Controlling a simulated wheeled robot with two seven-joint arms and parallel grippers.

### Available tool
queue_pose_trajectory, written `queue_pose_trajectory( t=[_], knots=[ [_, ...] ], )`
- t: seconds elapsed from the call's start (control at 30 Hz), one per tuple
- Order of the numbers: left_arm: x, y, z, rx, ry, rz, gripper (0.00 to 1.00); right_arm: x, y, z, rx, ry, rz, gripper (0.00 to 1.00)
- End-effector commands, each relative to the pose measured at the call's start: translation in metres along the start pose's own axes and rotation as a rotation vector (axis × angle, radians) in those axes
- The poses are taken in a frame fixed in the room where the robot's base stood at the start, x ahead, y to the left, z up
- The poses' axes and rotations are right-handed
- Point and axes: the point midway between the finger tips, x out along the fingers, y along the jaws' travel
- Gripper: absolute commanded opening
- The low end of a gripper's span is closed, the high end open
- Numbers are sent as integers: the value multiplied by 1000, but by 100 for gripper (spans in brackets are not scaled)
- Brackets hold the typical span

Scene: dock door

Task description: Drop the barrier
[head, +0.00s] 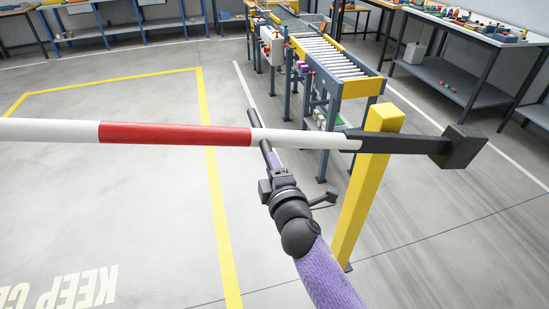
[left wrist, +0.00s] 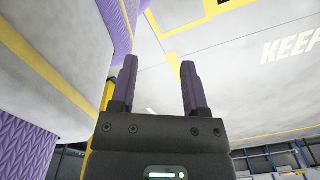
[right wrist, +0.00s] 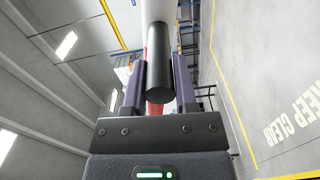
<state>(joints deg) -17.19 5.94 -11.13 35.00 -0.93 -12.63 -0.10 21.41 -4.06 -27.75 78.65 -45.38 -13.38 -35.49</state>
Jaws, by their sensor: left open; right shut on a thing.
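The barrier is a red and white striped pole (head: 175,134) that crosses the head view and looks about level. A black counterweight (head: 458,147) is on its right end, beside the yellow post (head: 368,185). A black handle (head: 254,117) sticks out from the pole near the red band's right end. My right gripper (head: 268,157) is shut on this handle; the right wrist view shows the black handle (right wrist: 160,75) between the fingers, with the pole behind. My left gripper (left wrist: 160,85) is open and empty in the left wrist view and outside the head view.
A roller conveyor (head: 335,62) stands behind the barrier. A workbench (head: 470,35) with small items is at the back right, and blue-framed shelves (head: 130,25) line the back left. Yellow lines (head: 215,190) mark clear floor on the left.

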Motion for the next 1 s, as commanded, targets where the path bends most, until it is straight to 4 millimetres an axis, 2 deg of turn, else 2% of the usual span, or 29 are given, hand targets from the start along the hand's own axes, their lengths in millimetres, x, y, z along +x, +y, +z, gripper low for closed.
queue_pose_trajectory(
  t=[0.03,0.1,0.3,0.4,0.73,1.0],
  knots=[
    [25,2,4,-2,-7,3,59,3,-18,-1,-32,6,22,0],
    [42,4,6,-6,-11,7,59,3,-38,-2,-81,6,21,0],
    [78,11,8,-4,-10,19,59,3,-82,-2,-192,4,13,0],
    [90,11,11,-1,-16,19,59,3,-94,-2,-228,3,18,0],
    [103,-4,38,6,-73,-5,59,3,-109,0,-285,0,19,0],
    [103,-6,39,4,-77,-8,59,3,-113,1,-287,0,9,0]
  ],
)
